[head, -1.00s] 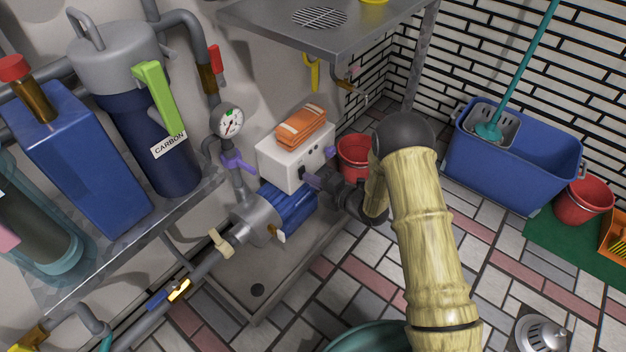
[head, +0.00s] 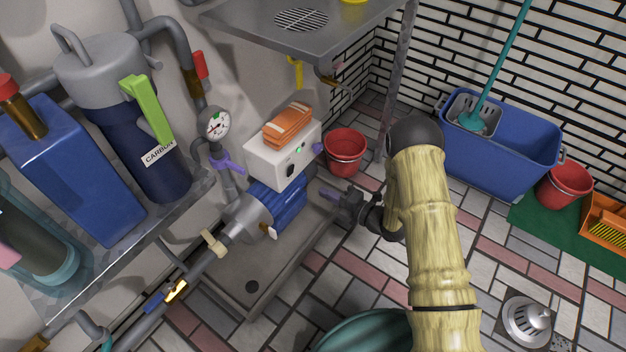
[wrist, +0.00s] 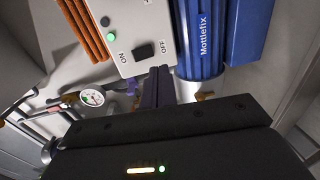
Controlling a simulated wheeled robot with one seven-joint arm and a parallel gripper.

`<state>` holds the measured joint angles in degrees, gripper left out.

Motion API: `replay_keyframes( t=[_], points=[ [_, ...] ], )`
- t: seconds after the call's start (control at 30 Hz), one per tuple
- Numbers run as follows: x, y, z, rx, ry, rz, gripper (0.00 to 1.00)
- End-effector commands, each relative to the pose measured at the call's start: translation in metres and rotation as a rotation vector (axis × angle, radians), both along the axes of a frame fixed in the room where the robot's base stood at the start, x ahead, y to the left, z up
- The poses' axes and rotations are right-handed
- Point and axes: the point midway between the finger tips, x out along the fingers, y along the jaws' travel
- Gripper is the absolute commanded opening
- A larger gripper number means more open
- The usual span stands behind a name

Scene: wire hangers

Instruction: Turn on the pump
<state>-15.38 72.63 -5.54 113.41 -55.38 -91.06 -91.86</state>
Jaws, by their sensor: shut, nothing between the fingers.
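The pump has a blue motor (head: 285,208), marked Mottlefix in the wrist view (wrist: 203,40), under a white control box (head: 270,160). The box face carries a black switch (wrist: 146,51) between the words ON and OFF, and a green light (wrist: 111,37) that looks lit. The switch (head: 290,171) and green light (head: 299,150) also show in the head view. My gripper (head: 328,193) is shut and empty, apart from the box, at its right in the head view. Its fingers (wrist: 158,78) point toward the switch in the wrist view. I cannot tell which way the switch is pressed.
Orange cloths (head: 287,127) lie on the box. A pressure gauge (head: 214,123) and a purple valve handle (head: 226,163) are at its left. A red bucket (head: 345,152) stands behind my gripper. A metal shelf (head: 330,35) overhangs the back.

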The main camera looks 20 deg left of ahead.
Motion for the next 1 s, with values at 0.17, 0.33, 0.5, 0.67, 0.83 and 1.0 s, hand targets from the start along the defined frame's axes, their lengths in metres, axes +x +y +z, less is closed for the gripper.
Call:
replay_keyframes(
  t=[0.17, 0.33, 0.5, 0.67, 0.83, 1.0],
  points=[
    [-0.011, -0.029, -0.003, -0.002, 0.001, -0.002, 0.00],
    [-0.015, -0.040, -0.006, 0.000, 0.000, 0.000, 0.00],
    [-0.015, -0.041, -0.007, 0.000, -0.001, 0.000, 0.00],
    [-0.015, -0.041, -0.007, 0.000, -0.001, 0.000, 0.00],
    [-0.015, -0.041, -0.007, 0.000, -0.001, -0.002, 0.00],
    [-0.007, -0.043, 0.003, -0.022, 0.023, -0.028, 0.00]
  ],
)
